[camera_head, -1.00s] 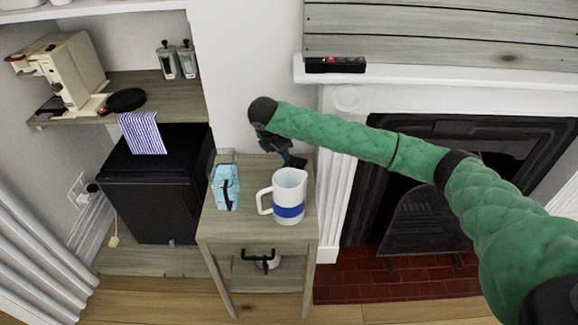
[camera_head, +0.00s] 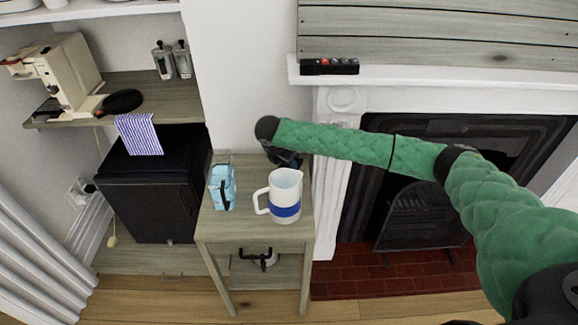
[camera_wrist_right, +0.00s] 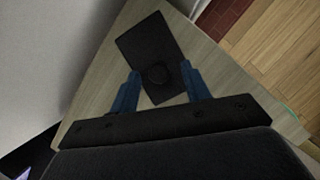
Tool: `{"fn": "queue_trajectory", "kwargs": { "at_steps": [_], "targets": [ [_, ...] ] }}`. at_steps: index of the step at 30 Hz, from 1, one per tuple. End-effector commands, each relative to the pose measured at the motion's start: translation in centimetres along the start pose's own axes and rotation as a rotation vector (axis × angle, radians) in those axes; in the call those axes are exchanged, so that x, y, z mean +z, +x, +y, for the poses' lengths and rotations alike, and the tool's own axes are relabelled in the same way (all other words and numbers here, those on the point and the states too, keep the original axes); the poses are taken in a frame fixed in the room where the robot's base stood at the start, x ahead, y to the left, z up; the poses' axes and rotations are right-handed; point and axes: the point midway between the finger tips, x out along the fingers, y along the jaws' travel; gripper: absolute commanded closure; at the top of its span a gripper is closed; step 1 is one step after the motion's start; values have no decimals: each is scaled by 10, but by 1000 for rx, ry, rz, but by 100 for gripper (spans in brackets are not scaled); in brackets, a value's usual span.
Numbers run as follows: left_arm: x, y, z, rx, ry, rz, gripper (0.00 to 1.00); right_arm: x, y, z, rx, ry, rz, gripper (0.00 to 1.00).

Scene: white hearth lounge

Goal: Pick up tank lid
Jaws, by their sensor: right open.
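The tank lid (camera_wrist_right: 146,40), a dark flat rectangular plate with a round knob, lies on the small wooden table in the right wrist view. My right gripper (camera_wrist_right: 160,70) is open above it, its two blue fingers on either side of the knob. I cannot tell whether the fingers touch the lid. In the head view my right gripper (camera_head: 287,159) is at the back of the table, mostly hidden by my green arm, and I cannot make out the lid there. My left gripper is not in view.
A white jug with a blue band (camera_head: 286,199) and a light-blue packet (camera_head: 222,188) stand on the small table (camera_head: 245,228), in front of and left of my right gripper. The wall is close behind. A fireplace (camera_head: 425,215) is at the right, a black fridge (camera_head: 150,200) at the left.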

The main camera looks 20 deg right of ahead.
Motion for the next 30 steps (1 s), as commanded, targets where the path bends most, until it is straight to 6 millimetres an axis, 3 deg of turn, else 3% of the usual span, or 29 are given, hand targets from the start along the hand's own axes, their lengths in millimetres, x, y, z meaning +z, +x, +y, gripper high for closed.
{"fn": "queue_trajectory", "kwargs": {
  "at_steps": [6, 14, 23, 30],
  "targets": [
    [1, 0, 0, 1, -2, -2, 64, 0, 1, 0, 1, 0, 0, 53],
    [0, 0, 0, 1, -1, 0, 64, 0, 1, 0, 1, 0, 0, 100],
    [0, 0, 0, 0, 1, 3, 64, 1, -2, 0, 1, 1, 0, 100],
    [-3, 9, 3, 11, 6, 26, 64, 13, -31, 1, 3, 1, -1, 100]
  ]
}}
